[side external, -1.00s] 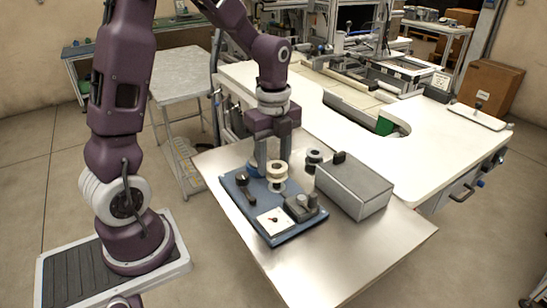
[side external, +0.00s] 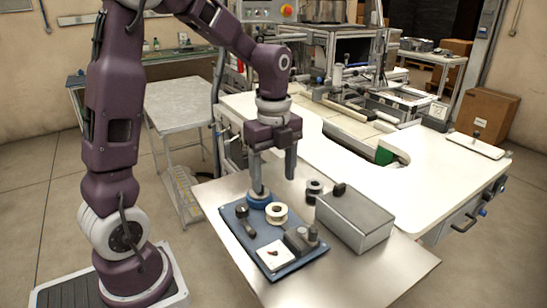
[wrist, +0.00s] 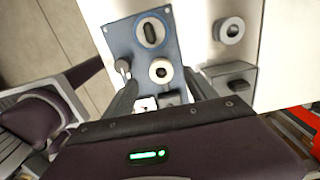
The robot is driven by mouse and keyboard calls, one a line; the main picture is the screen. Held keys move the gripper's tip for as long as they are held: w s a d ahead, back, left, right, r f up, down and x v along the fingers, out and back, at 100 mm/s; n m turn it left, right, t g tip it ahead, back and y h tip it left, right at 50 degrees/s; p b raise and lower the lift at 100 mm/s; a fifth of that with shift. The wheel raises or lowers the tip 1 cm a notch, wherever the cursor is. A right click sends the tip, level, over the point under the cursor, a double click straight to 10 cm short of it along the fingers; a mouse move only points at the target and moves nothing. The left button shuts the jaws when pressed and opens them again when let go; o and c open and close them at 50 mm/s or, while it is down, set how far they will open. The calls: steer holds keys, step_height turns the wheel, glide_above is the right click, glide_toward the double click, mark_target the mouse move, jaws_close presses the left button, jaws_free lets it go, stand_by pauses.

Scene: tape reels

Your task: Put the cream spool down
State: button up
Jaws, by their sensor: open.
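The cream spool (side external: 277,213) sits on the blue board (side external: 235,235), beside a blue round piece (side external: 258,203) at the board's back edge. In the wrist view the spool (wrist: 161,71) shows from above, with a dark centre. My gripper (side external: 273,183) is open and empty above the spool, its fingers pointing down and spread wide. In the wrist view its fingers (wrist: 161,92) stand at either side below the spool, clear of it. I cannot tell whether the spool sits on a peg.
The table's front right is clear.

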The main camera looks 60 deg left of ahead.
steer(key=s+d+r+n+t, duration=0.1)
steer(key=s+d+r+n, duration=0.2)
steer(key=r, duration=0.7)
steer(key=s+d+f+n+t, duration=0.1)
steer(key=s+d+n+t, duration=0.1)
steer(key=s+n, duration=0.5)
steer(key=s+d+f+n+t, duration=0.1)
steer(key=s+d+n+t, duration=0.1)
steer(key=s+d+n, duration=0.2)
steer(key=s+n, duration=0.2)
steer(key=n, duration=0.2)
steer(key=shift+s+t, duration=0.3)
steer(key=shift+s, duration=0.05)
